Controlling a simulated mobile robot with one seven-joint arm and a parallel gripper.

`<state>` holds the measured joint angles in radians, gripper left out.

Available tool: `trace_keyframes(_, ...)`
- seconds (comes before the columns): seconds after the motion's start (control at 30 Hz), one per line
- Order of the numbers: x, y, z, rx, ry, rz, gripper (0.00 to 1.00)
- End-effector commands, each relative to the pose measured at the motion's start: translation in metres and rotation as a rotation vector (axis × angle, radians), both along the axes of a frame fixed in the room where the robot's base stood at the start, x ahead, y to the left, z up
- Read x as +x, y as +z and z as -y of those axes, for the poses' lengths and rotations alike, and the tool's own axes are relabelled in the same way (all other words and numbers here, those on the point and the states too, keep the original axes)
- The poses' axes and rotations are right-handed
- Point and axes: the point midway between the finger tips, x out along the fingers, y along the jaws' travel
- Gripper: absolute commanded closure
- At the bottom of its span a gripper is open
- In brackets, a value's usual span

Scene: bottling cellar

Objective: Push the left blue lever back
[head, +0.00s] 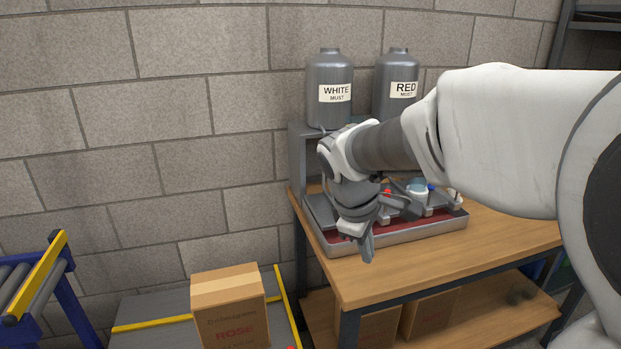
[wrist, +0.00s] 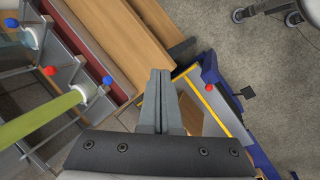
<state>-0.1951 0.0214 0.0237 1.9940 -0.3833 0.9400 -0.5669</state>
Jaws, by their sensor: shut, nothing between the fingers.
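In the wrist view, a blue-knobbed lever (wrist: 107,79) shows beside a white ring at the end of a yellow-green tube. It appears to be the left blue lever, on the side nearer the conveyor. A second blue knob (wrist: 11,22) is at the upper left, with a red knob (wrist: 49,70) between them. In the head view one blue knob (head: 431,186) shows behind my wrist; the left one is hidden by my gripper. My gripper (wrist: 158,76) is shut and empty, pointing down in front of the tray, apart from the blue knob. It also shows in the head view (head: 367,256).
The metal tray (head: 440,224) with a red bottom lies on the wooden table (head: 510,232). Two grey tanks, WHITE MUST (head: 330,75) and RED MUST (head: 396,72), stand at the back. A ROSE carton (head: 230,310) and a blue-framed conveyor (head: 60,265) stand at left.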

Motion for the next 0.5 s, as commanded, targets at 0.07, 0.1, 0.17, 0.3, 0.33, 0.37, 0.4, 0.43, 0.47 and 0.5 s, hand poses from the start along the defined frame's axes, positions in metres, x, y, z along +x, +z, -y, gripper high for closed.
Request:
trace_keyframes(0.07,0.018,0.009,-0.007,-0.046,0.077,-0.036,1.00)
trace_keyframes(0.1,0.026,0.009,-0.011,-0.068,0.115,-0.052,1.00)
trace_keyframes(0.17,0.038,0.009,-0.016,-0.103,0.175,-0.077,1.00)
trace_keyframes(0.3,0.065,0.007,-0.029,-0.182,0.312,-0.134,1.00)
trace_keyframes(0.33,0.071,0.006,-0.032,-0.199,0.342,-0.147,1.00)
trace_keyframes(0.37,0.077,0.005,-0.035,-0.216,0.371,-0.159,1.00)
trace_keyframes(0.4,0.084,0.003,-0.039,-0.237,0.410,-0.176,1.00)
trace_keyframes(0.43,0.089,0.001,-0.043,-0.254,0.439,-0.189,1.00)
trace_keyframes(0.47,0.094,0.000,-0.046,-0.270,0.467,-0.200,1.00)
trace_keyframes(0.5,0.100,-0.003,-0.050,-0.289,0.503,-0.216,1.00)
